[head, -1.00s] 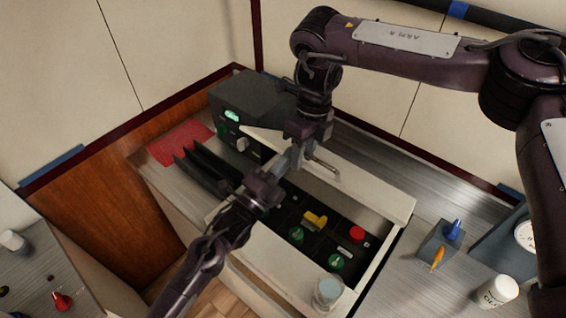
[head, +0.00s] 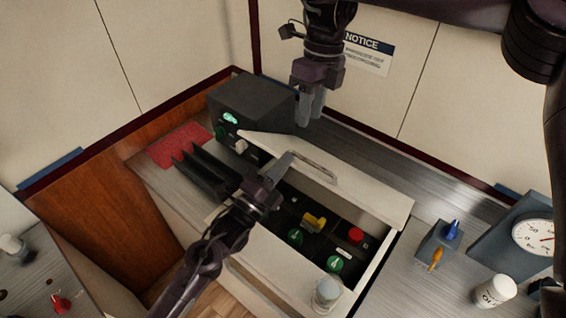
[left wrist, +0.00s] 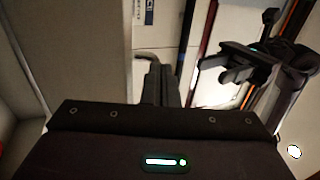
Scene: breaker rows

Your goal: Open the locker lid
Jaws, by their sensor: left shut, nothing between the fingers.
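The locker lid (head: 365,187) is a cream panel with a metal bar handle (head: 314,166). It stands raised at the back of the open locker, whose dark inside shows in front of it. My left gripper (head: 287,161) is shut and empty, reaching over the locker with its fingertips close to the lid's inner edge; I cannot tell whether they touch. Its fingers also show in the left wrist view (left wrist: 159,82). My right gripper (head: 310,108) hangs above the counter behind the lid, apart from the handle. Its finger gap is unclear.
Inside the locker are a yellow handle (head: 315,221), a red button (head: 356,235) and green knobs (head: 295,237). A clear-topped jar (head: 327,293) stands at the front corner. A dark box (head: 250,105) stands left; a gauge (head: 532,238) and white bottle (head: 495,290) stand right.

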